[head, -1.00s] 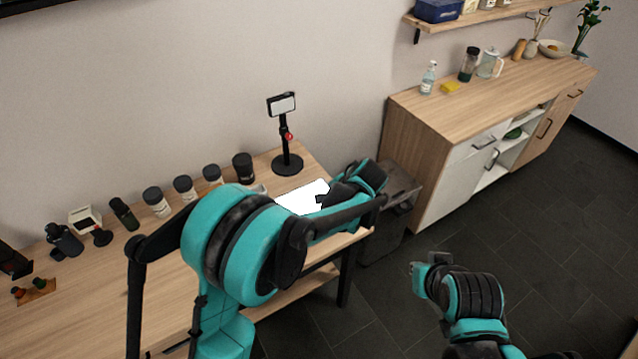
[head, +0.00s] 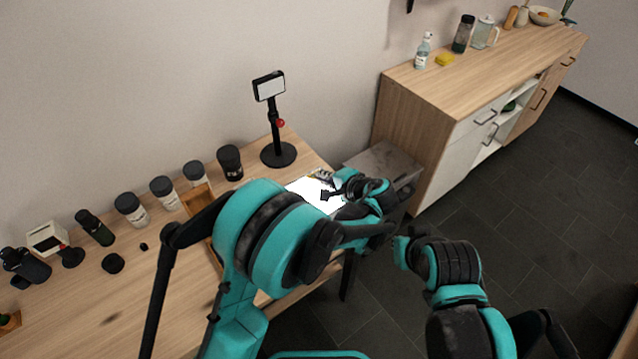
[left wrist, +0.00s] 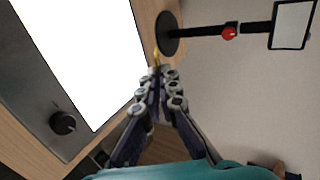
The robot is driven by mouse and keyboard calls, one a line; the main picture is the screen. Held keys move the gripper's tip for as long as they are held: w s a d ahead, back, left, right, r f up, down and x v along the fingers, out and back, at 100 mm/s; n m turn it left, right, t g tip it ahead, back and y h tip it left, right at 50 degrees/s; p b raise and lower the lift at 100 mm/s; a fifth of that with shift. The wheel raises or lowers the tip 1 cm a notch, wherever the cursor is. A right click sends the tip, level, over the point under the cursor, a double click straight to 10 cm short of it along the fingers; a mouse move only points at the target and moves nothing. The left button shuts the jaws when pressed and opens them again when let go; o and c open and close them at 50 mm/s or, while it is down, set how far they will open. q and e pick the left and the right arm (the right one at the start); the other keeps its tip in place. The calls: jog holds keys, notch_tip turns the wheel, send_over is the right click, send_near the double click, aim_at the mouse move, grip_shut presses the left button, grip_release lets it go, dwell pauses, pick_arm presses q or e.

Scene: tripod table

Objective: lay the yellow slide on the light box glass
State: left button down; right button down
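The light box has a bright white glass (head: 308,192) on the table, and it shows large in the left wrist view (left wrist: 80,50). My left gripper (left wrist: 157,72) has its fingers close together on the small yellow slide (left wrist: 157,57). In the left wrist view the slide appears just right of the glass edge, near the black stand's base; its height is unclear. In the head view the left gripper (head: 321,175) is at the glass's far edge, with a tiny yellow bit at its tip. My right gripper (head: 403,248) is off the table above the floor; its fingers are unclear.
A black stand with a small screen (head: 270,87) stands behind the light box. A dark knob (left wrist: 62,123) is on the box's casing. Several jars (head: 163,192) line the table's back. A wooden tray (head: 196,203) lies partly behind my left arm.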

pick_arm(q)
jog(key=shift+w+a+f+b, duration=0.15)
jog(key=shift+f+b, duration=0.4)
jog(key=shift+f, duration=0.4)
jog(key=shift+f+b, duration=1.95)
jog(key=shift+f, duration=1.25)
jog(key=c, duration=1.6)
grip_release()
jog(key=shift+c, duration=0.2)
jog(key=shift+r, duration=0.15)
notch_tip(320, 180, up, 10)
